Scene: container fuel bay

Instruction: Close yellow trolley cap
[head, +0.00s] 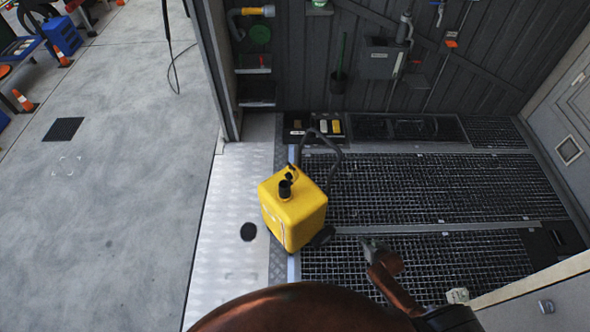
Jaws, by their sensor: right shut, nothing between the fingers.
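The yellow trolley (300,212) is a yellow jerrycan-like tank with a dark bent handle (335,152). It stands on the floor at the picture's centre, by the edge of the floor grating. A black round neck or cap (285,189) stands up from its top, with another small black part beside it. I cannot tell whether the cap is open or closed. My right gripper (370,246) is shut and empty, to the right of the trolley and apart from it. My left gripper is not in view.
Dark grating (440,190) covers the floor to the right. A small tray (315,127) stands behind the trolley. Tools hang on the back wall. Open concrete (130,200) lies left.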

